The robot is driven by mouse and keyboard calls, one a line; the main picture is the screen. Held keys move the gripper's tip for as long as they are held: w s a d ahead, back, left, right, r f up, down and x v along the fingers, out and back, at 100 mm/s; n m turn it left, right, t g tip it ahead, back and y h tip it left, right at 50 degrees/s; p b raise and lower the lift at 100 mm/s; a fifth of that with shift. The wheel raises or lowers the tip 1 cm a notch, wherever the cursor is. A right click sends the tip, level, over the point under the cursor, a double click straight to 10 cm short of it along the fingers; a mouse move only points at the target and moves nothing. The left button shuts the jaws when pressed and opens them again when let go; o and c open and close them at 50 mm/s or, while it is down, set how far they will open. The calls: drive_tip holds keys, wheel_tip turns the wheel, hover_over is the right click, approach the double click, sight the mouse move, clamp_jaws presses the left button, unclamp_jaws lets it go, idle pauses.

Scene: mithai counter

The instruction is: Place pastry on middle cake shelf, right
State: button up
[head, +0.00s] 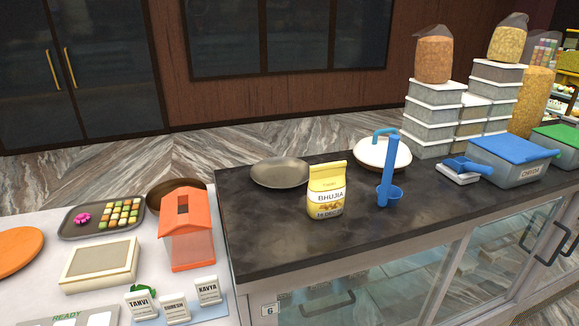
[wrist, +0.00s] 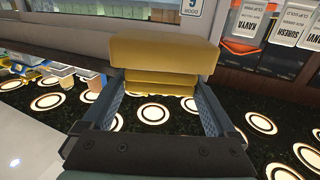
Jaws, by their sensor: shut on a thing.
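In the wrist view, my gripper (wrist: 157,82) has one finger on each side of a yellow, layered, block-shaped piece, the pastry (wrist: 165,53). The gripper is shut on it. The pastry's broad flat face is toward the top of the picture, with stepped yellow layers below it between the fingers. The pastry and gripper do not show in the head view. I cannot pick out the middle cake shelf in either view. A glass-fronted counter (head: 380,286) stands at the right of the head view, and its inside is hard to make out.
The dark countertop (head: 260,225) holds a yellow bhujia packet (head: 326,192), a metal plate (head: 280,172), a blue scoop (head: 389,180) and stacked boxes (head: 432,120). The white table at left holds a sweets tray (head: 75,228) and an orange house-shaped box (head: 188,238). Name cards (wrist: 257,22) appear in the wrist view.

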drive_tip(key=s+a+f+b, duration=0.1)
drive_tip(key=s+f+b, duration=0.1)
drive_tip(key=s+f, duration=0.6)
drive_tip(key=shift+f, duration=0.6)
drive_tip(key=shift+w, duration=0.1)
